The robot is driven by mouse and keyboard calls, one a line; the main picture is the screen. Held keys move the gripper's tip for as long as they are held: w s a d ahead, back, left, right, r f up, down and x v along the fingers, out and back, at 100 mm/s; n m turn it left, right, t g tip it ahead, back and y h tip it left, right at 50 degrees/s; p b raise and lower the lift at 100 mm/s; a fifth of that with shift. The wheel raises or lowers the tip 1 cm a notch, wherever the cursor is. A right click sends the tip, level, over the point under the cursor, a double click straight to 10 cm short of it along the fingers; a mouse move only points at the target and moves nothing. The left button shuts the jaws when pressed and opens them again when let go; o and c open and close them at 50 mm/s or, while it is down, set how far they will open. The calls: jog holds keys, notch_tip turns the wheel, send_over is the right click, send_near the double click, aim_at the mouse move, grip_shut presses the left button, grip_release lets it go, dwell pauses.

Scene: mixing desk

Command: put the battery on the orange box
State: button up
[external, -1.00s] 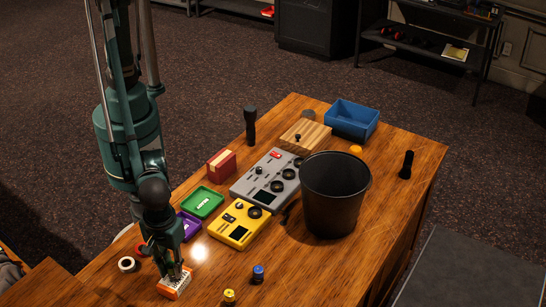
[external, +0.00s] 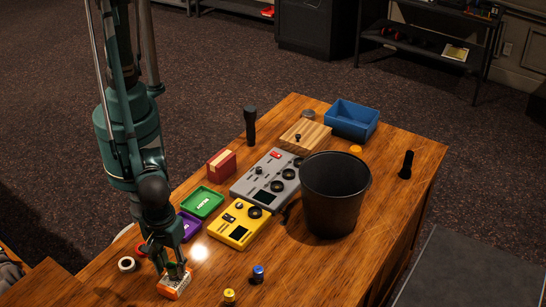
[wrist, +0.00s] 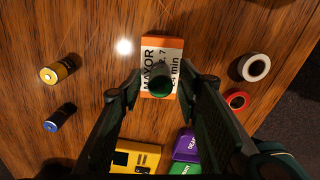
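The orange box (wrist: 168,45), with a white printed label, lies on the table beneath my gripper. It also shows in the external view (external: 172,290). A green battery (wrist: 160,80) is seen end-on over the box, between my fingers, and seems to stand upright on it. My gripper (wrist: 162,87) is open around the battery, with a gap visible on both sides. In the external view the fingers partly hide the battery. A yellow battery (wrist: 60,70) and a blue battery (wrist: 60,117) stand on the table to the left in the wrist view.
A white tape roll (wrist: 254,67) and a red roll (wrist: 237,99) lie beside the box. The yellow device (external: 240,223), purple tray (external: 188,227), green tray (external: 202,203) and black bucket (external: 335,195) are farther off.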

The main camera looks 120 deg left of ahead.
aim_at(171, 265)
notch_tip(171, 265, up, 11)
jog(key=shift+r+p, duration=0.15)
jog(key=shift+p, duration=0.15)
jog(key=shift+a, duration=0.1)
dwell(0.9)
jog(key=s+a+r+m+t, duration=0.1)
jog(key=s+a+r+m, duration=0.15)
jog(key=a+r, duration=0.5)
jog(key=s+a+r+m+t+h, duration=0.15)
jog(key=a+r+m, duration=0.25)
jog(key=a, duration=0.6)
jog(key=s+a+r+m+t+y, duration=0.1)
jog(key=s+a+r+m, duration=0.3)
jog(key=a, duration=0.5)
jog(key=s+a+m+t, duration=0.3)
jog(key=s+a+m, duration=0.6)
jog(key=s+a, duration=1)
jog(key=shift+a+r+m+t, duration=0.35)
jog(key=shift+a, duration=0.85)
